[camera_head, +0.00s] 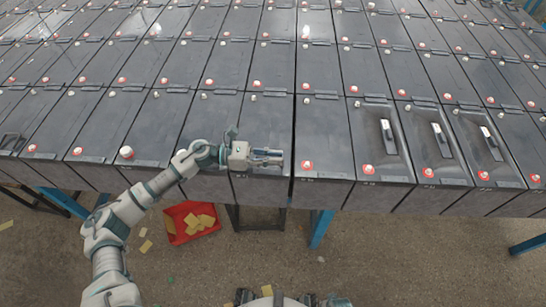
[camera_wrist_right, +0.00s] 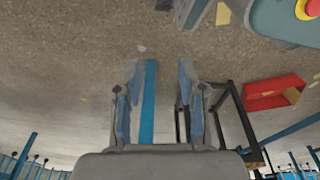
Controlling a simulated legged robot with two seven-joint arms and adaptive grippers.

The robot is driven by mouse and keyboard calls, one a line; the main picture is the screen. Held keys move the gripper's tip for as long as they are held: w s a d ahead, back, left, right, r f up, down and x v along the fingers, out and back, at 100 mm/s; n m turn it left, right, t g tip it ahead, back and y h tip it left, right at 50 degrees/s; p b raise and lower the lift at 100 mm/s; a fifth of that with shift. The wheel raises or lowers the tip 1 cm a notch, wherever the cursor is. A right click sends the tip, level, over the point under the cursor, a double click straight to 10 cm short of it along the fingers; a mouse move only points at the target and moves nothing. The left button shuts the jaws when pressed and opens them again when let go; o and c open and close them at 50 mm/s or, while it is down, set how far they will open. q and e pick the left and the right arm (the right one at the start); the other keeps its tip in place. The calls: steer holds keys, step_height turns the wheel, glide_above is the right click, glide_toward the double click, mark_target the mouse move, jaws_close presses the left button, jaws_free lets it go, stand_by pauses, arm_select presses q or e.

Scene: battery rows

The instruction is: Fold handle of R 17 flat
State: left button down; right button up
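Dark battery tops stand in rows in the head view. Three in the front row right of centre have recesses with light-tipped handles: one handle (camera_head: 387,132), a second handle (camera_head: 439,138) and a third handle (camera_head: 489,140). I cannot read the labels, so I cannot tell which is R 17. My left gripper (camera_head: 280,158) is over a front-row battery near the centre, left of these handles and apart from them. Its finger gap is too small to judge. My right gripper (camera_wrist_right: 157,80) is open and empty in the right wrist view, with floor behind it.
A red bin (camera_head: 190,222) with yellowish pieces stands on the floor below the front edge; it also shows in the right wrist view (camera_wrist_right: 275,94). Blue and black supports stand under the batteries. Red and white caps dot the tops. Yellowish scraps lie on the floor.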

arm_select(q)
steer(key=shift+s+f, duration=0.1)
steer(key=w+n, duration=0.1)
steer(key=n, duration=0.1)
steer(key=w+n, duration=0.1)
steer(key=n, duration=0.1)
steer(key=shift+w, duration=0.2)
steer(key=shift+w+f+n, duration=0.1)
steer(key=shift+w+n, duration=0.25)
steer(key=shift+n, duration=0.35)
steer(key=shift+w+f+n, duration=0.1)
steer(key=shift+w+n, duration=0.2)
steer(key=shift+n, duration=0.4)
steer(key=c, duration=1.2)
jaws_free()
steer(key=shift+a, duration=0.15)
steer(key=shift+r, duration=0.1)
